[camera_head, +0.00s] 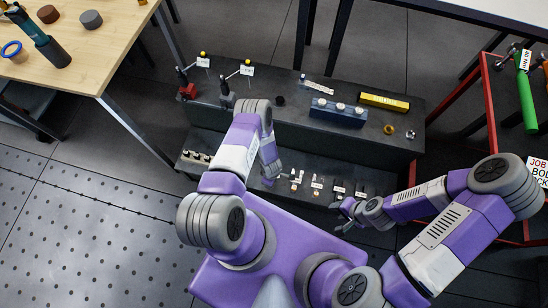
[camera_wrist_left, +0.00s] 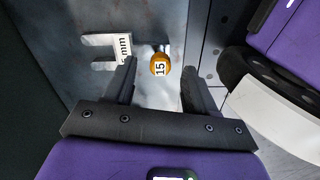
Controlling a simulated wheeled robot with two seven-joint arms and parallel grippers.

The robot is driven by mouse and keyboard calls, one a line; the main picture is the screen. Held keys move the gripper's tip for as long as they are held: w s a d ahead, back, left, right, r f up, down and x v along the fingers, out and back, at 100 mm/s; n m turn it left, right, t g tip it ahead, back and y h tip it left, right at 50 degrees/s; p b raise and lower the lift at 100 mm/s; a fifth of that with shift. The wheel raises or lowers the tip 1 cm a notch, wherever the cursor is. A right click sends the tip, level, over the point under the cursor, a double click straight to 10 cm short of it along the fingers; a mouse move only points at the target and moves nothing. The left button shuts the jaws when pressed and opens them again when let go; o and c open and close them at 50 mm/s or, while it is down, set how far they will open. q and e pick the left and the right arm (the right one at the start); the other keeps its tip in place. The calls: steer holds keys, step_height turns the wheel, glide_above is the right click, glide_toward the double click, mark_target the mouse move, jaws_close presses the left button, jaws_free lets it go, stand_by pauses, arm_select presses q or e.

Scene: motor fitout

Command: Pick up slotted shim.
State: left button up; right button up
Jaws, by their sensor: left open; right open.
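A pale grey slotted shim (camera_wrist_left: 100,52) with an open slot and a label ending in "mm" lies flat at the upper left in the left wrist view. My left gripper (camera_wrist_left: 158,68) is open with its fingers apart, and the shim lies just left of the left finger. An orange round piece marked 15 (camera_wrist_left: 160,66) shows between the fingers. In the head view my left gripper (camera_head: 270,178) is over the lower shelf, beside several small labelled parts. Which of them is the shim is too small to tell. My right gripper (camera_head: 345,208) is open near the shelf's front edge.
The dark two-step bench (camera_head: 240,140) carries a blue block (camera_head: 338,112) and a yellow bar (camera_head: 384,102) on its upper step. A row of small pale parts (camera_head: 196,157) sits at the lower left. A wooden table (camera_head: 110,50) stands upper left and a red-framed rack (camera_head: 490,120) right.

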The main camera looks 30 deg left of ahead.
arm_select(q)
step_height(320, 180, down, 3)
steer(key=shift+r+b, duration=0.1)
steer(key=shift+b, duration=0.35)
steer(key=shift+c, duration=0.3)
jaws_close()
